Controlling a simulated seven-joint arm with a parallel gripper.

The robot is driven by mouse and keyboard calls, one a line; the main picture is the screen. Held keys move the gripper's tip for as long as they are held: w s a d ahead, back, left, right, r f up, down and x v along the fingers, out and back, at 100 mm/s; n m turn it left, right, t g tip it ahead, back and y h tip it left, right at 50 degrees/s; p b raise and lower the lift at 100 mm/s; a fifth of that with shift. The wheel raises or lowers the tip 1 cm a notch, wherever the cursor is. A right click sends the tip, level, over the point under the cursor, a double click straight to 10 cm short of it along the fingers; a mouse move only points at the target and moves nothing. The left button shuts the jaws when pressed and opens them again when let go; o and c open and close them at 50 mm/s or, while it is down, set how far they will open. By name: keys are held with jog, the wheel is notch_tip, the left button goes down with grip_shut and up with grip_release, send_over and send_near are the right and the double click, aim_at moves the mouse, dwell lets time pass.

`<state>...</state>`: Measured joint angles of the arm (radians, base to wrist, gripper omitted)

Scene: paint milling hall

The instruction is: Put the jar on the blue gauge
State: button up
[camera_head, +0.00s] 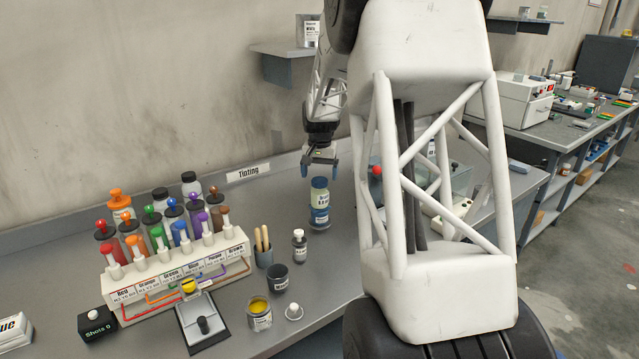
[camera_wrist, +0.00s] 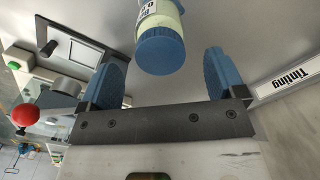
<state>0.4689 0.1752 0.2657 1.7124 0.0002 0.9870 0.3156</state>
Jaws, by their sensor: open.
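The jar (camera_head: 318,195) is pale green with a blue lid and a printed label. It appears upright on top of a blue, labelled round piece that looks like the blue gauge (camera_head: 320,217) on the grey bench. My gripper (camera_head: 320,170) is open just above the jar, with a blue finger to either side of its line. In the wrist view the jar's blue lid (camera_wrist: 160,52) shows between and beyond the fingertips of my gripper (camera_wrist: 162,68), apart from both fingers. The gauge is out of the wrist view.
A tinting rack (camera_head: 170,265) with several coloured syringes stands at left. My arm hides bench area to the right.

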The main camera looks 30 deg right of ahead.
notch_tip(320, 180, up, 7)
jog(key=shift+f, duration=0.2)
dwell(0.5)
jog(key=shift+a, duration=0.1)
jog(key=shift+s+a+r, duration=0.15)
jog(key=shift+a, duration=0.1)
jog(key=s+a+r+n+t, duration=0.1)
jog(key=s+a+r+n, duration=0.15)
jog(key=s+a, duration=0.75)
jog(key=s+a+r+n, duration=0.2)
jog(key=s+a+r, duration=0.2)
jog(key=s+a, duration=0.6)
jog(key=s+a+f+n, duration=0.2)
jog(key=s+a, duration=0.5)
jog(key=s, duration=0.3)
jog(key=s+a+f+n+t, duration=0.1)
jog(key=s+a+f+n, duration=0.1)
jog(key=s+a, duration=0.6)
jog(key=s+f, duration=0.1)
jog(key=s, duration=0.2)
jog(key=shift+f+t, duration=0.3)
jog(key=shift+f, duration=0.05)
